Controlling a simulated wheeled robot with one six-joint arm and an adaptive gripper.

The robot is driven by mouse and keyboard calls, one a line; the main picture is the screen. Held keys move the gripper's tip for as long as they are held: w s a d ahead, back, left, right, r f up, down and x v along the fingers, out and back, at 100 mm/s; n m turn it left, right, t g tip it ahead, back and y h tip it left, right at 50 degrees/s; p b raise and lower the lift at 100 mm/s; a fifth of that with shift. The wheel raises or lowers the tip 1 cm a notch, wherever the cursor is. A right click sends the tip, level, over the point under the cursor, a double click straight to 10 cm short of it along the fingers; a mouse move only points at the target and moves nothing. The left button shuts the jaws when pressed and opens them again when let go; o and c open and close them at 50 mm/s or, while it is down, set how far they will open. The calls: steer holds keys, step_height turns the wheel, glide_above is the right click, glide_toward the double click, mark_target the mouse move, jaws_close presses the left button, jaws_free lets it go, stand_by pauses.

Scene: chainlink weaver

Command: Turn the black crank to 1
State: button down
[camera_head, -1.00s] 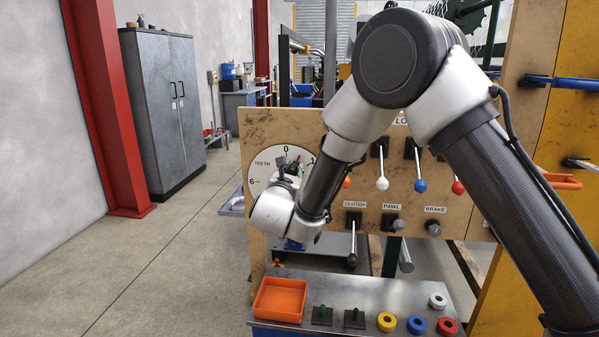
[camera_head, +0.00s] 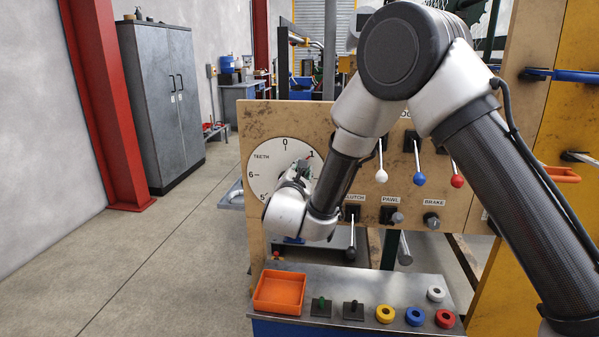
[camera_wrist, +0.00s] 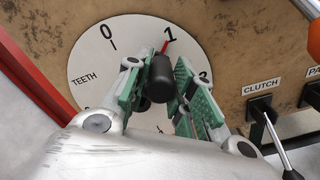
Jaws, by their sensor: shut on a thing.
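The black crank (camera_wrist: 161,80) shows in the wrist view as a short dark knob in front of the round white dial (camera_wrist: 95,70). A red pointer (camera_wrist: 163,48) beside the knob has its tip just below the numeral 1. My gripper (camera_wrist: 160,74) is shut on the crank's knob, with a green-padded finger on each side. In the head view my gripper (camera_head: 303,170) covers the right part of the dial (camera_head: 262,160), and the crank is mostly hidden there. The numerals 0, 1 and 2 are readable in the wrist view.
The clutch lever (camera_head: 351,235) hangs just right of my wrist; pawl (camera_head: 392,216) and brake (camera_head: 431,219) knobs sit further right. White (camera_head: 381,172), blue (camera_head: 420,178) and red (camera_head: 457,180) ball levers are above. An orange tray (camera_head: 280,293) stands on the bench below.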

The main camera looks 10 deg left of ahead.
steer(key=c, duration=1.2)
jaws_free()
steer(key=shift+o, duration=0.2)
steer(key=s, duration=1.2)
steer(key=shift+a, duration=0.2)
